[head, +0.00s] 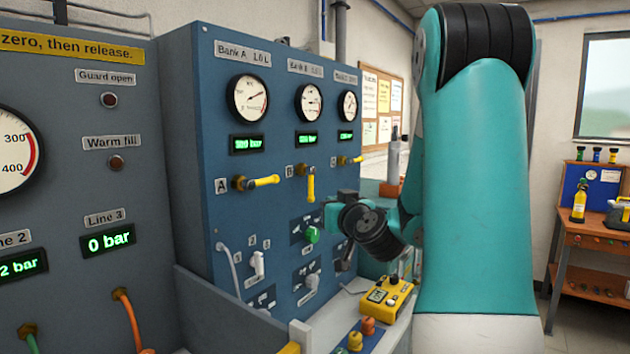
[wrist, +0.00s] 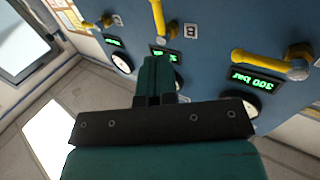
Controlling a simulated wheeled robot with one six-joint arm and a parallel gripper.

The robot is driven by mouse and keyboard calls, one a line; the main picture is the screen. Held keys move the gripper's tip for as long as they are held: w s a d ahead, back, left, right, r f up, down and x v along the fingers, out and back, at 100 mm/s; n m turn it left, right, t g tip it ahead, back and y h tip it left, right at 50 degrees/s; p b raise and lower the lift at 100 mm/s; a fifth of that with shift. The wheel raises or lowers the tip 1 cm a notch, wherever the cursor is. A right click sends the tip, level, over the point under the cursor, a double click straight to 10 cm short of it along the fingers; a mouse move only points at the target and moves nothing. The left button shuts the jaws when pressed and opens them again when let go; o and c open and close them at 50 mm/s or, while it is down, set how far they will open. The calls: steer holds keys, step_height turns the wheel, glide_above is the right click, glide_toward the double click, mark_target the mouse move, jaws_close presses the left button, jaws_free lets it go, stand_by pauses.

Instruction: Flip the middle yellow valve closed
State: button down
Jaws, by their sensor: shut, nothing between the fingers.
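The middle yellow valve (head: 311,184), marked B, is on the blue panel. Its handle hangs straight down in the head view. It also shows at the top of the wrist view (wrist: 158,16), where the picture is upside down. The valves marked A (head: 262,182) and C (head: 350,160) have handles lying sideways. My gripper (head: 332,212) is to the right of and below the middle handle in the head view. In the wrist view my gripper (wrist: 155,62) is shut and empty, with its fingertips appearing just short of the handle. Contact is not clear.
Gauges (head: 309,103) and green displays (head: 306,138) sit above the valves. A green knob (head: 312,235) is below the middle valve. A yellow meter (head: 388,297) lies on the bench ledge. A grey panel (head: 60,180) stands at the left. My arm covers much of the right side.

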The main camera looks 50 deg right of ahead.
mark_target(313, 192)
steer(key=p+x, duration=1)
steer(key=shift+w+d+r+p, duration=0.1)
steer(key=shift+d+r+p, duration=0.1)
steer(key=shift+p, duration=0.1)
steer(key=shift+w+d+f+p, duration=0.25)
steer(key=shift+w+d+p, duration=0.1)
steer(key=shift+w+p, duration=0.3)
steer(key=shift+d+f+b, duration=0.15)
steer(key=shift+f+b, duration=0.15)
steer(key=shift+b, duration=0.85)
steer(key=shift+r, duration=0.1)
